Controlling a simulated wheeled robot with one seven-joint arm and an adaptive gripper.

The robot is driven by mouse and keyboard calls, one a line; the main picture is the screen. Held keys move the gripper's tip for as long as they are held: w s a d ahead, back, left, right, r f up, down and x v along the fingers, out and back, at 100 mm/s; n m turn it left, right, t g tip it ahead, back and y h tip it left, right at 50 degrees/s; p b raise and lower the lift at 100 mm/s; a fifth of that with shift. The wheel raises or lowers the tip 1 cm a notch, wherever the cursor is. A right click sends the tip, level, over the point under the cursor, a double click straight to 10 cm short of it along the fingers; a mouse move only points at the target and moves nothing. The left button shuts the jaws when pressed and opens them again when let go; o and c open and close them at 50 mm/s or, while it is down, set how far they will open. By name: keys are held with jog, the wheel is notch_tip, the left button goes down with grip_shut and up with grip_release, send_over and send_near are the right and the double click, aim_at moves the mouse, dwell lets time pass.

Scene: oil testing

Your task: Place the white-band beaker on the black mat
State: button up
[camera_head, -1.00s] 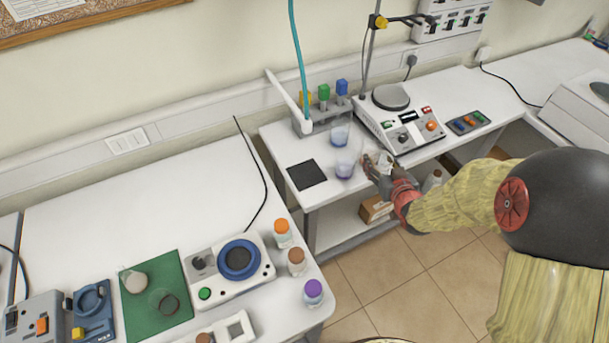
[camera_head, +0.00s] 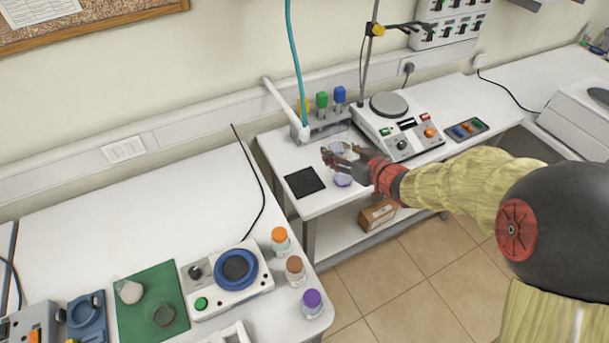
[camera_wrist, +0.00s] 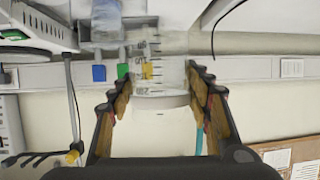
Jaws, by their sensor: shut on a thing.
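My gripper (camera_head: 335,155) is shut on a clear beaker with black graduation marks and a white band, the white-band beaker (camera_wrist: 160,101), seen between the fingers in the wrist view. In the head view the fingers and other glassware make it hard to pick out. My gripper is above the small white table, up and to the right of the black mat (camera_head: 304,183). The black mat lies flat and bare near the table's left side. A beaker with purple contents (camera_head: 342,181) stands just right of the mat, below my gripper.
A beaker with blue contents (camera_head: 338,147) is partly hidden behind my gripper. A rack with yellow, green and blue tops (camera_head: 322,112) stands at the back. A hotplate (camera_head: 398,132) is to the right. Bottles (camera_head: 296,267) line the edge of the nearer bench.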

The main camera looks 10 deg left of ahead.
jog(key=a+f+b, duration=0.1)
jog(key=a+f, duration=0.1)
jog(key=a, duration=0.1)
jog(key=a+f+b, duration=0.1)
jog(key=a+f, duration=0.2)
jog(key=w+a+f+b, duration=0.1)
jog(key=a+f, duration=0.2)
jog(key=a, duration=0.1)
jog(key=shift+w+b, duration=0.1)
jog(key=shift+b, duration=0.3)
jog(key=shift+a+f+b, duration=0.2)
jog(key=shift+f+b, duration=0.55)
jog(key=shift+f, duration=0.9)
jog(key=shift+f, duration=0.1)
jog(key=shift+f, duration=0.15)
jog(key=o, duration=1.1)
jog(key=shift+o, duration=0.6)
